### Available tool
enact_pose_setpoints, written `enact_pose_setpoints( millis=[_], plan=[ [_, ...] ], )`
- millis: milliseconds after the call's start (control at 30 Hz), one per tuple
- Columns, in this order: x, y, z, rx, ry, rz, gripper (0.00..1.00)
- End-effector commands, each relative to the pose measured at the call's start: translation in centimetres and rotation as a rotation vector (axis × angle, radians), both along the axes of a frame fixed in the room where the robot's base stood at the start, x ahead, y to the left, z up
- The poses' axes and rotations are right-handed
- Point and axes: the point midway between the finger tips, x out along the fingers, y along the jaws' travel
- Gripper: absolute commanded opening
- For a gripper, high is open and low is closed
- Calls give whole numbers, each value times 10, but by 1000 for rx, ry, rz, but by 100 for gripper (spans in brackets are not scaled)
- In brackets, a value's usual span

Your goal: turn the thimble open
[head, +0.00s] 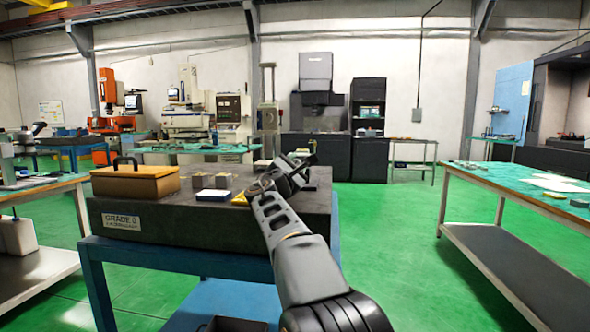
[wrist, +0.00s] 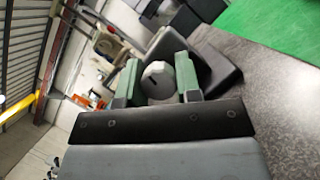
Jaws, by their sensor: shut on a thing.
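My gripper (wrist: 157,82) shows in the wrist view with its two green-faced fingers on either side of a pale grey round end with a dark slot, the thimble (wrist: 158,80). It is shut on the thimble. Behind the thimble is a dark blocky body (wrist: 205,70), its details partly hidden by the fingers. In the head view my gripper (head: 291,174) is over the right part of the granite plate, by a dark device. The thimble cannot be made out there, and most of the device is hidden by my gripper and arm.
The granite plate (head: 165,222) rests on a blue stand (head: 180,265). On it are a wooden box (head: 135,182) with a black handle, small metal blocks (head: 222,181), a blue-white item (head: 213,195) and a yellow piece (head: 240,199). Workbenches stand left and right (head: 520,190), with green floor between.

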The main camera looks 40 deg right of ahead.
Motion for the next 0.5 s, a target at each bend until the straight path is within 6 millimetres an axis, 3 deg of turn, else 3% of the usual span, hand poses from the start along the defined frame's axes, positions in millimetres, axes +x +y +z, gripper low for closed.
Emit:
enact_pose_setpoints(
  millis=[500],
  plan=[
    [0, 0, 1, -60, 55, 1, 8]
  ],
)
